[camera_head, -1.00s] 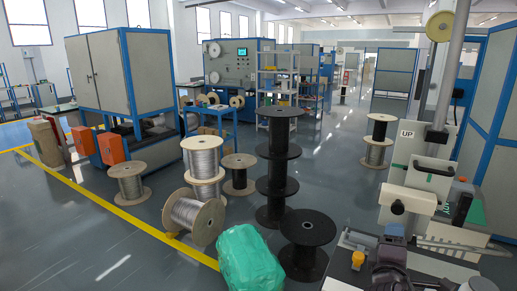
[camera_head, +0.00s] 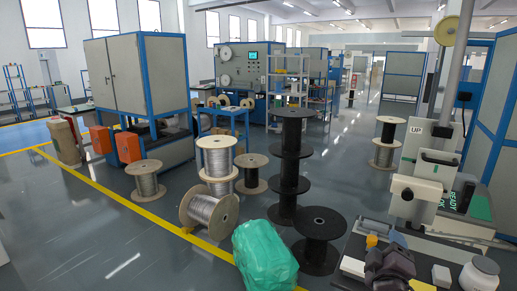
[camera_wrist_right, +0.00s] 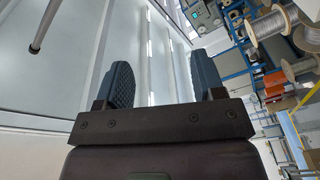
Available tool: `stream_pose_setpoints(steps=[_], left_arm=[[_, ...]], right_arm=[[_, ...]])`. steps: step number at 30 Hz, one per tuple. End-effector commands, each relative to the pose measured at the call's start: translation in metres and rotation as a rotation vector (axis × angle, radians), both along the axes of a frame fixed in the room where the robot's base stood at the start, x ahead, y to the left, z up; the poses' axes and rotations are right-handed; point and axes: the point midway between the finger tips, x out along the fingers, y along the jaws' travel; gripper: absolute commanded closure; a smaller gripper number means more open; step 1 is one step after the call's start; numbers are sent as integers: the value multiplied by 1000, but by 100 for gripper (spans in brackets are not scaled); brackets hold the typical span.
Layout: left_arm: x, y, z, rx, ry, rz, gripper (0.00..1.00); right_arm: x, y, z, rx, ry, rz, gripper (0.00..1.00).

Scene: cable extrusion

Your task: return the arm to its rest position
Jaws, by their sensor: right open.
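My right gripper (camera_wrist_right: 162,80) shows at close range in the right wrist view. Its two dark, ribbed finger pads stand well apart, with nothing between them. Behind them are pale panels, and the room appears turned on its side. In the head view I cannot clearly pick out my right gripper; a dark purple-grey device (camera_head: 392,268) stands low on the bench at the bottom right, and I cannot tell whether it is part of my arm. My left gripper is in neither view.
The machine bench (camera_head: 345,247) at the lower right holds a white jar (camera_head: 479,275) and small boxes. A green bag (camera_head: 264,258), black spools (camera_head: 319,229) and wire spools (camera_head: 209,211) stand on the floor.

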Motion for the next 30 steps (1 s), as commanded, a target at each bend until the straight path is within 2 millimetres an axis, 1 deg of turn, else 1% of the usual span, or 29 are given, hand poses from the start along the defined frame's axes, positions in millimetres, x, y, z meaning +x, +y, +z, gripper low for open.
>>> stream_pose_setpoints(steps=[2, 5, 6, 8, 9, 11, 12, 14, 15, 17, 18, 21, 24, 27, 30], left_arm=[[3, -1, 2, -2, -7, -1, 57], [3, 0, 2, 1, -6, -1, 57], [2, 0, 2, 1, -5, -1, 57], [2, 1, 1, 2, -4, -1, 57], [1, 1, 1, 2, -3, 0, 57], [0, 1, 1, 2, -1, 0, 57], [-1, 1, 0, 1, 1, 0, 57], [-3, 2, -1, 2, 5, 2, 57], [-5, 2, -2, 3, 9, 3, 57], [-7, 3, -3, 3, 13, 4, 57], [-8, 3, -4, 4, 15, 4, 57], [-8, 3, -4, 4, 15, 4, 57], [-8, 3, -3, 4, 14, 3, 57], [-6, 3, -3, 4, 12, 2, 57], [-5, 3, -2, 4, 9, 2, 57]], right_arm=[[-5, 8, -19, 171, -28, 70, 38], [-20, 17, -51, 407, -36, 148, 38], [-29, 21, -67, 505, -29, 174, 38], [-45, 25, -93, 649, -8, 201, 38], [-58, 27, -110, 733, 12, 210, 38], [-79, 30, -136, 846, 45, 216, 38], [-94, 30, -152, 909, 72, 211, 38], [-118, 31, -176, 983, 116, 199, 38], [-135, 31, -191, 1019, 148, 187, 38], [-161, 31, -212, 1050, 198, 168, 38], [-177, 29, -225, 1062, 231, 152, 38], [-213, 25, -249, 1064, 300, 115, 38], [-239, 21, -263, 1058, 345, 84, 38], [-253, 17, -271, 1056, 367, 64, 38], [-258, 16, -273, 1057, 373, 57, 38]])
